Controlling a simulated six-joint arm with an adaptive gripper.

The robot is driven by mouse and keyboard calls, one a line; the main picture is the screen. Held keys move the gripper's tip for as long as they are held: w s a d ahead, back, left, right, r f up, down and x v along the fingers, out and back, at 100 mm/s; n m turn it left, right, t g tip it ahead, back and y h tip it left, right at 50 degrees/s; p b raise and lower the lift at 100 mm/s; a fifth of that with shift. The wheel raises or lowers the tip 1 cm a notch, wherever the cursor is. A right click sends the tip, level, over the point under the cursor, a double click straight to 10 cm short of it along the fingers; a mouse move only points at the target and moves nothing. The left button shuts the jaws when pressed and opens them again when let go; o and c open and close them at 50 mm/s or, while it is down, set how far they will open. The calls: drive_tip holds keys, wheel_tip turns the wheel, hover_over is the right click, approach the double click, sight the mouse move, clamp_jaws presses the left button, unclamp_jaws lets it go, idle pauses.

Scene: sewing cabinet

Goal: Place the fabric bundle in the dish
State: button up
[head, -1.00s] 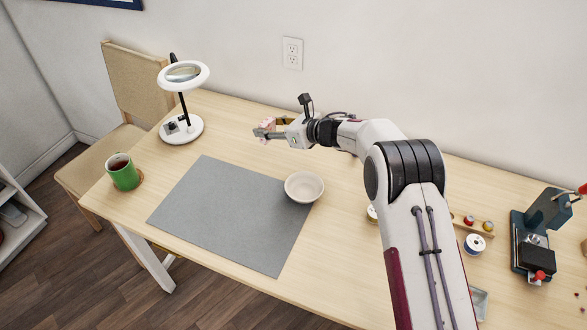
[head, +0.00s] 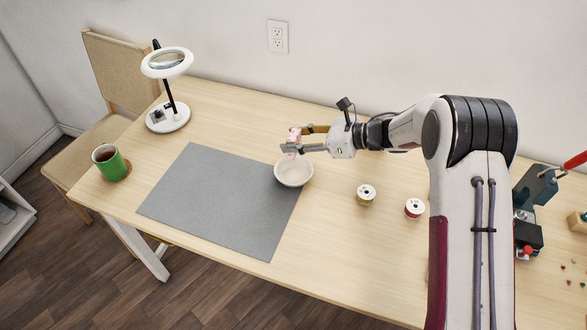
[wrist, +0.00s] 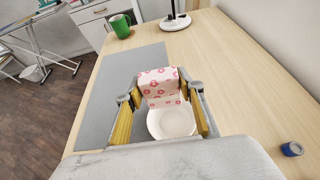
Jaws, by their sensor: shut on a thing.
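The fabric bundle (wrist: 160,88) is pale pink with a red-pink floral print. My gripper (head: 292,140) is shut on it, with a finger on each side of it in the wrist view. In the head view the bundle (head: 294,137) shows at the fingertips, above the far part of the dish. The dish (head: 292,175) is a round cream bowl at the right edge of the grey mat. In the wrist view the dish (wrist: 172,124) shows below the bundle, its far part hidden. The bundle appears held above the dish, apart from its inside.
A grey mat (head: 215,200) covers the table's middle left. A green mug (head: 110,163) and a white magnifier lamp (head: 168,115) stand at the left. Two thread spools (head: 365,194) (head: 414,208) stand right of the dish. The table between dish and spools is clear.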

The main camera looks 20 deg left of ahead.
sight(295, 155)
idle(0.4)
drive_tip(key=shift+f, duration=3.05)
drive_tip(key=shift+f, duration=1.9)
drive_tip(key=shift+f, duration=0.15)
drive_tip(key=o, duration=0.8)
drive_tip(key=shift+o, duration=0.2)
drive_tip(key=shift+r, duration=0.2)
drive_tip(key=v, duration=1.2)
